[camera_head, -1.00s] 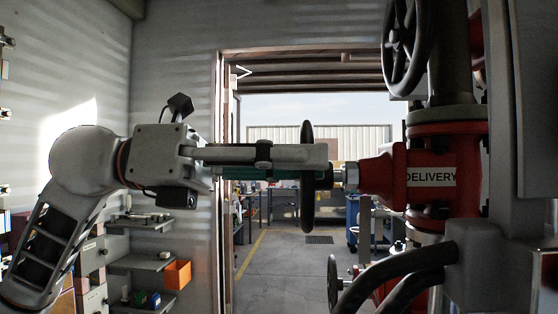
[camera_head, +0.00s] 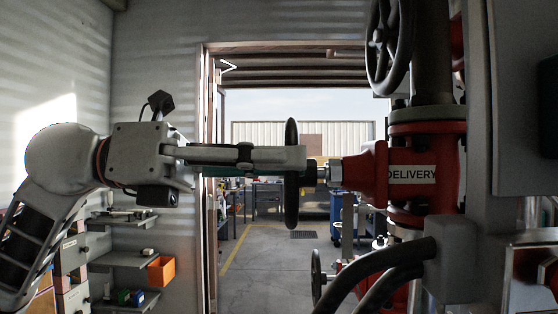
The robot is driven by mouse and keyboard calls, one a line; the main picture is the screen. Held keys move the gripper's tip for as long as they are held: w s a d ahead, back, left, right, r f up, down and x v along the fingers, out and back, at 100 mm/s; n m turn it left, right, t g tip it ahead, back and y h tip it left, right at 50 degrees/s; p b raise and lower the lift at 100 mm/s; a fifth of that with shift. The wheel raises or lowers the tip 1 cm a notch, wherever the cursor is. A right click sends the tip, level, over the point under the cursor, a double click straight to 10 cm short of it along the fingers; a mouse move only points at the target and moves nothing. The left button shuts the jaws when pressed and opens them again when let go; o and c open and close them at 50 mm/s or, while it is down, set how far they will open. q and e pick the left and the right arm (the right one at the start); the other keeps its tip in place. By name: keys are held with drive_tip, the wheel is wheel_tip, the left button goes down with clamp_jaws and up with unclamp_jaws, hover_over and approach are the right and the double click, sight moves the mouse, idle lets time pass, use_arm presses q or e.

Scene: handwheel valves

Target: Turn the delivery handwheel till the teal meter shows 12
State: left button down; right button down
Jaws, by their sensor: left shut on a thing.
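The delivery handwheel (camera_head: 291,205) is dark and seen edge-on in the middle of the view. Its stem runs right into a red valve body (camera_head: 371,178) that carries a white DELIVERY label (camera_head: 412,174). My left gripper (camera_head: 297,158) reaches in level from the left and is shut on this handwheel, with its fingers across the wheel at about mid-height. The fingers hide part of the wheel. I cannot make out a teal meter or its reading. My right gripper is not in view.
Another dark handwheel (camera_head: 390,45) is above right, and a smaller one (camera_head: 317,278) is low, below the delivery valve. Dark curved hoses (camera_head: 372,270) cross the lower right. Shelves with an orange bin (camera_head: 161,270) stand at left. The doorway behind opens onto clear floor (camera_head: 270,265).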

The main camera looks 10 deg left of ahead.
use_arm(q)
drive_tip(key=shift+f, duration=0.1)
drive_tip(key=shift+f+m, duration=0.2)
drive_tip(key=shift+m, duration=0.1)
drive_tip(key=c, duration=2.1)
unclamp_jaws()
drive_tip(key=shift+r, duration=0.15)
drive_tip(key=shift+a, duration=0.15)
drive_tip(key=a, duration=0.3)
drive_tip(key=shift+s, duration=0.35)
drive_tip(key=shift+a, duration=0.15)
